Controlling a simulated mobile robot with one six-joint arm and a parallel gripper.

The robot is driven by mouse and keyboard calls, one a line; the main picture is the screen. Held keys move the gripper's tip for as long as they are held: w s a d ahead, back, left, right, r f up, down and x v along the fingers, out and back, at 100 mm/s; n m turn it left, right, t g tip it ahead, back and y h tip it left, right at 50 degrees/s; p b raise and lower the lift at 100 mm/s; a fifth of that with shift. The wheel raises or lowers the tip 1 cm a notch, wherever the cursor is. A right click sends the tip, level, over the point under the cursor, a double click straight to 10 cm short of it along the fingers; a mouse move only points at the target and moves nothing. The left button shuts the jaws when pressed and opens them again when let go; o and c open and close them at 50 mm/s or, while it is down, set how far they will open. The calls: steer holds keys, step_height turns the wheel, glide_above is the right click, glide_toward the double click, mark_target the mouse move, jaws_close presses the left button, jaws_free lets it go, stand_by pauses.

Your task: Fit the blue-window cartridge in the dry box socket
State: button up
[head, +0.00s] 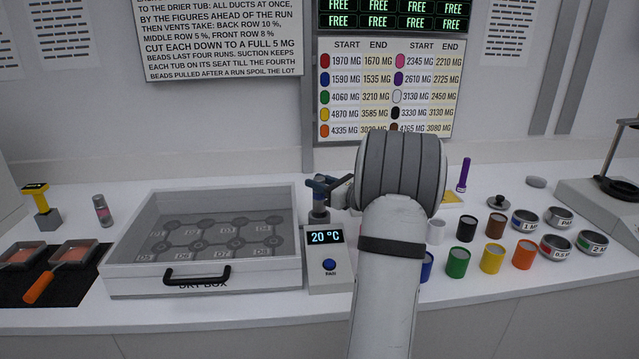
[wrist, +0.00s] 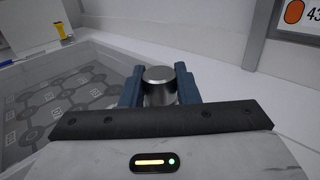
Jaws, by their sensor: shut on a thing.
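My gripper (head: 320,186) is shut on a grey metal cylinder, which I take to be the cartridge (head: 319,208). The wrist view shows its round metal top (wrist: 159,76) between the two blue fingers. It looks upright, just behind the display unit at the right side of the dry box (head: 200,277). A bluish band shows below the fingers, but it is too small to be sure it is the window. The socket is not clearly visible, and I cannot tell whether the cartridge's lower end is in it or above it.
The display unit (head: 328,262) reads 20 °C and has a blue fan button. Another cartridge (head: 103,211) with a pinkish window stands left of the box. Coloured jars (head: 492,258) and labelled tins stand at right.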

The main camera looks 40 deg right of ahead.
mark_target(320, 198)
steer(key=shift+f+b, duration=1.65)
steer(key=shift+f, duration=0.65)
steer(key=o, duration=1.1)
steer(key=shift+s, duration=0.1)
steer(key=v, duration=0.7)
steer(key=shift+s, duration=0.15)
